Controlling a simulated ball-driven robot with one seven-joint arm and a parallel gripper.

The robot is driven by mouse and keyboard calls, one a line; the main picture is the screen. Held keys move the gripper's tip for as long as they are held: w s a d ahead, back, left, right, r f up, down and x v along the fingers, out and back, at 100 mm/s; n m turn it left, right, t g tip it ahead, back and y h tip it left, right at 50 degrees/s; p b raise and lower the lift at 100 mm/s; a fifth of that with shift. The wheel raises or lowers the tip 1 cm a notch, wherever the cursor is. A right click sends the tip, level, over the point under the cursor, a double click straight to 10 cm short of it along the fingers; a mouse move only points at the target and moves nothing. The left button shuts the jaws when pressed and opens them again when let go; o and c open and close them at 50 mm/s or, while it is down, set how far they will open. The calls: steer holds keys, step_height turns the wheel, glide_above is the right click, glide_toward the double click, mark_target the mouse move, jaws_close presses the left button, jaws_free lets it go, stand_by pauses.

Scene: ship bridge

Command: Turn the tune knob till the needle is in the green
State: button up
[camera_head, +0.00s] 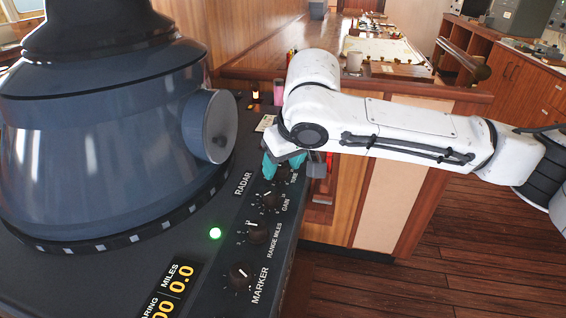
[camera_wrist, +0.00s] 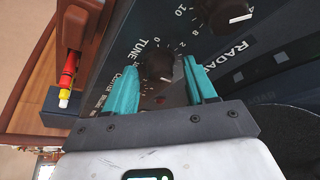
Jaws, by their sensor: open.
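The black tune knob (camera_wrist: 157,64) sits on the dark radar panel beside the label TUNE. It has a white pointer mark on its lower side in the wrist view. My gripper (camera_wrist: 161,75) is open, with one teal finger on each side of the knob. I cannot tell whether either finger touches it. In the head view my gripper (camera_head: 283,164) is over the far end of the knob row and partly hides the tune knob. No meter needle or green band can be made out in either view.
The gain knob (camera_head: 269,199), range miles knob (camera_head: 256,233) and marker knob (camera_head: 241,275) line the panel nearer the camera. A green lamp (camera_head: 215,233) is lit. The large blue radar hood (camera_head: 90,150) stands at left. Open wooden floor (camera_head: 420,240) lies at right.

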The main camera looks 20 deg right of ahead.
steer(key=shift+c, duration=0.2)
steer(key=c, duration=1)
steer(key=shift+r+n+y+p, duration=0.15)
steer(key=shift+n+y+p, duration=0.15)
steer(key=shift+n+p, duration=0.3)
steer(key=shift+n+y+p, duration=0.4)
steer(key=shift+n+p, duration=0.7)
steer(key=shift+p, duration=0.1)
steer(key=shift+d+n+g+y+p, duration=0.15)
steer(key=shift+n+g+y+p, duration=0.2)
steer(key=shift+n+p, duration=0.5)
steer(key=o, duration=1)
steer(key=shift+o, duration=0.2)
